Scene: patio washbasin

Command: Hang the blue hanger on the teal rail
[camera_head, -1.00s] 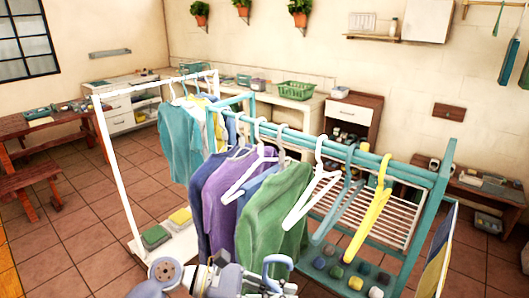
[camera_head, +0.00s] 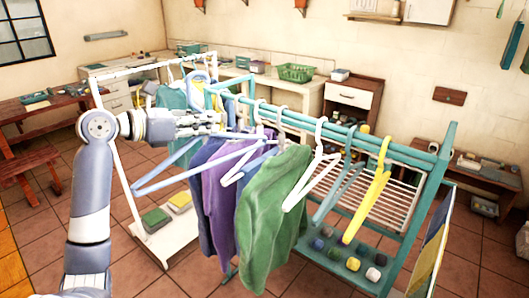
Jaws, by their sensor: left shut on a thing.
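The blue hanger (camera_head: 140,190) is held in my left gripper (camera_head: 215,122), its lower bar slanting in front of the hanging clothes. A pale blue curve, perhaps its hook, shows above the gripper, but I cannot tell for sure. The teal rail (camera_head: 342,129) runs from behind the gripper to the teal post at right. The hanger appears in front of the rail's left end; I cannot tell whether they touch. My right gripper is out of view.
The rail carries a green top (camera_head: 268,215), a purple top (camera_head: 220,190), a white hanger (camera_head: 312,178), a blue-grey hanger (camera_head: 340,185) and a yellow hanger (camera_head: 368,200). A white rack (camera_head: 125,180) with clothes stands behind my left gripper. Gaps show along the rail's right half.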

